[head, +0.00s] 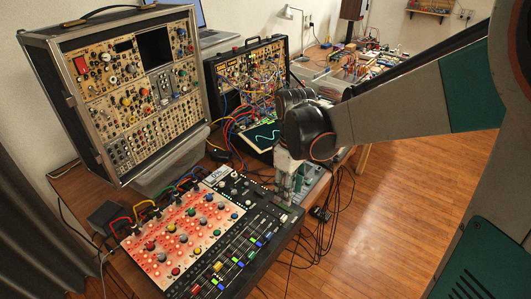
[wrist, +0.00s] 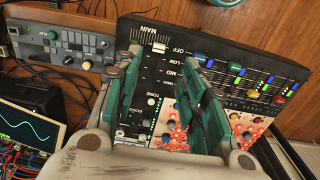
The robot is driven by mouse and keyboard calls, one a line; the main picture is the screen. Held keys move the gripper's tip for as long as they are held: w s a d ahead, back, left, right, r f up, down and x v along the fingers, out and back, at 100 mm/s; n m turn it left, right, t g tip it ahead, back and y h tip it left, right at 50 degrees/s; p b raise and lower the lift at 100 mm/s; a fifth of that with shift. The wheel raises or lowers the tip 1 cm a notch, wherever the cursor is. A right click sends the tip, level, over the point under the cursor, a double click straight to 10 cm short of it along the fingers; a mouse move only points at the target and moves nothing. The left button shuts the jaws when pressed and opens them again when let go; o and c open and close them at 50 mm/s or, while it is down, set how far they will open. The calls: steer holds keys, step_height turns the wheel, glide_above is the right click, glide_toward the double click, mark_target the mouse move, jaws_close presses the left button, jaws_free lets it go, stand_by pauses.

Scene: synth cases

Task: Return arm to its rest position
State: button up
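My arm (head: 385,115) reaches in from the right in the head view and bends down at a dark joint. My gripper (head: 287,190) points down at the right part of the mixer (head: 240,253). In the wrist view my gripper (wrist: 165,80) has its two teal-padded fingers apart, with nothing between them. The panel of the mixer (wrist: 160,65), with its sliders and knobs, shows through the gap. I cannot tell whether the fingertips touch the panel.
A large synth case (head: 130,85) stands at the left, and a smaller case (head: 238,70) with patch cables stands behind. A screen with a wavy trace (head: 264,136) sits beyond the gripper. Loose black cables (head: 325,220) hang at the table's right edge. Open wooden floor (head: 405,215) lies to the right.

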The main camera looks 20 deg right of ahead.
steer(key=s+a+r+m+t, duration=0.2)
steer(key=s+r+m+t, duration=0.5)
steer(key=s, duration=0.5)
steer(key=shift+s+r, duration=0.2)
steer(key=shift+r, duration=0.65)
steer(key=shift+a, duration=0.1)
stand_by(2.8)
